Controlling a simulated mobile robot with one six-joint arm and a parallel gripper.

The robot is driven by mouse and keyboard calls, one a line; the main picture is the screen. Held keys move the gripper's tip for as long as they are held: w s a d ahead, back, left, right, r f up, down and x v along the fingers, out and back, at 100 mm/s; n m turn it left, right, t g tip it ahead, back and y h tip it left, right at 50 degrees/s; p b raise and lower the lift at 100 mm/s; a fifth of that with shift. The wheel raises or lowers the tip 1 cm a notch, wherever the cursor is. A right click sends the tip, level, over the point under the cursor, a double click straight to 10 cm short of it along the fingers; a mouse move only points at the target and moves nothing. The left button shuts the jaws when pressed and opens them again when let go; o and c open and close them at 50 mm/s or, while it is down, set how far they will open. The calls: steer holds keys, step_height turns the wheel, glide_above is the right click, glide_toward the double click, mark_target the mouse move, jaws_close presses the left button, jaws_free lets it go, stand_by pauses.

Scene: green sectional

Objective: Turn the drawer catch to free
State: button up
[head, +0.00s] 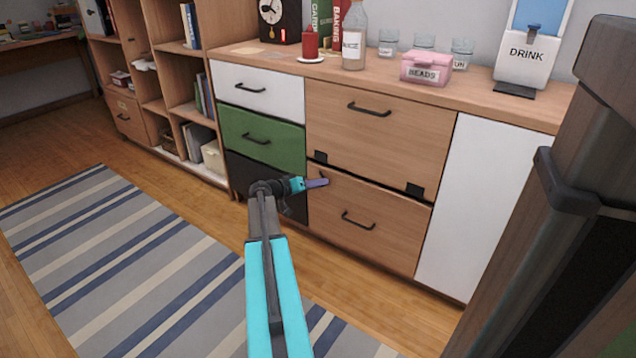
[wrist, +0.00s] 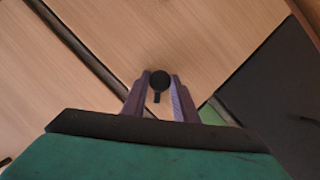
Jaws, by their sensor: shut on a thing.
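The drawer catch (wrist: 160,80) is a small black round knob with a short tab on a wooden front. In the wrist view it sits between the two purple fingers of my gripper (wrist: 159,100), which is shut on it. In the head view my gripper (head: 318,183) reaches the upper left corner of the lower wooden drawer (head: 385,235). There the fingers and arm hide most of the catch. The drawer front looks flush with the cabinet and has a black bar handle (head: 358,221).
A wooden flap front (head: 375,135) with black hinges is above the drawer. White (head: 258,92), green (head: 262,137) and black fronts stand left, a white door (head: 490,210) right. The counter holds a bottle (head: 354,40) and a pink box (head: 426,68). A striped rug (head: 130,260) covers the floor.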

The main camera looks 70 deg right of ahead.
steer(key=n+g+p, duration=0.1)
steer(key=n, duration=0.1)
steer(key=n+g+h+p, duration=0.1)
steer(key=n+p, duration=0.1)
steer(key=n, duration=0.1)
steer(key=n+g+p, duration=0.1)
steer(key=n, duration=0.2)
steer(key=shift+f+g+h+p, duration=0.3)
steer(key=shift+g+h+p, duration=0.1)
stand_by(0.4)
steer(key=o, duration=1)
steer(key=shift+w+n, duration=0.1)
steer(key=shift+n, duration=0.2)
steer(key=shift+w+a, duration=0.1)
steer(key=p+v, duration=0.3)
steer(key=v, duration=1)
steer(key=shift+w+a+f+p, duration=0.1)
steer(key=shift+w+a+p, duration=0.1)
steer(key=shift+p, duration=0.15)
